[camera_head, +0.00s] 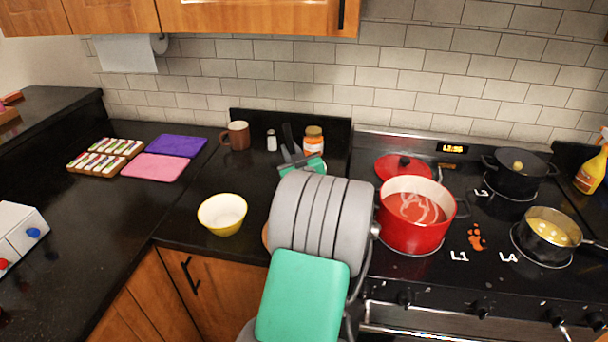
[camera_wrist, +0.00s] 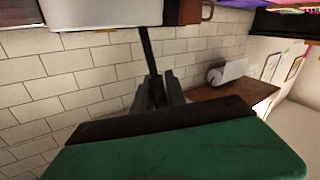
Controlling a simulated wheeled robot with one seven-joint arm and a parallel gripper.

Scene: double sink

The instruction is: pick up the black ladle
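My gripper (camera_wrist: 157,92) is at the middle of the wrist view, its grey fingers drawn close around a thin black rod. The rod looks like the handle of the black ladle (camera_wrist: 148,48) and runs from the fingers toward the top of that view. In the head view, a dark piece that looks like the ladle (camera_head: 287,136) shows just beyond my gripper (camera_head: 292,153), against the black back panel. The rest of the ladle is hidden, and I cannot tell whether it touches anything. My grey and teal arm covers much of the counter.
A brown mug (camera_head: 236,135), a salt shaker (camera_head: 271,141) and an orange-labelled jar (camera_head: 313,140) stand close by. A yellow bowl (camera_head: 222,214) is nearer, left of my arm. The red pot (camera_head: 413,225) is right beside my arm on the stove.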

